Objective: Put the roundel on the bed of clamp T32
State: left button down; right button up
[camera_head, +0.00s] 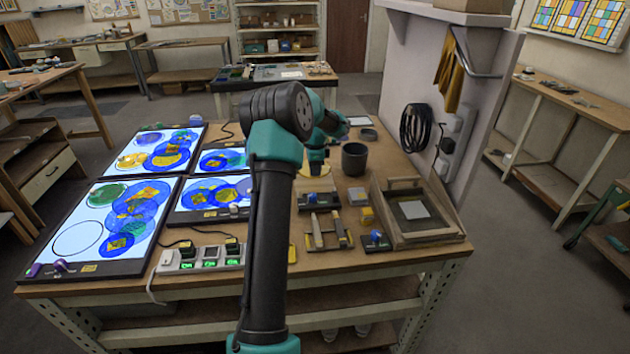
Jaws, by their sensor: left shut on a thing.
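My left arm crosses the middle of the head view, and its forearm hides part of the bench. My left gripper (316,160) points down at the back of the bench, small and partly covered by my wrist. It is shut on a thin yellow piece (321,172), of which only an edge shows; I take it for the roundel. Another blue-knobbed clamp (375,241) is nearer the front edge. I cannot read which clamp is T32. My right gripper is not in view.
Lit panels with coloured glass discs (140,205) cover the left of the bench. A dark cup (354,158) stands right of my gripper.

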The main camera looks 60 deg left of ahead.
aim_at(315, 188)
pick_arm(q)
jog(key=shift+f, duration=2.5)
jog(key=shift+f, duration=0.1)
jog(key=c, duration=1)
grip_release()
notch_tip(315, 188, up, 12)
jog(key=shift+r, duration=0.15)
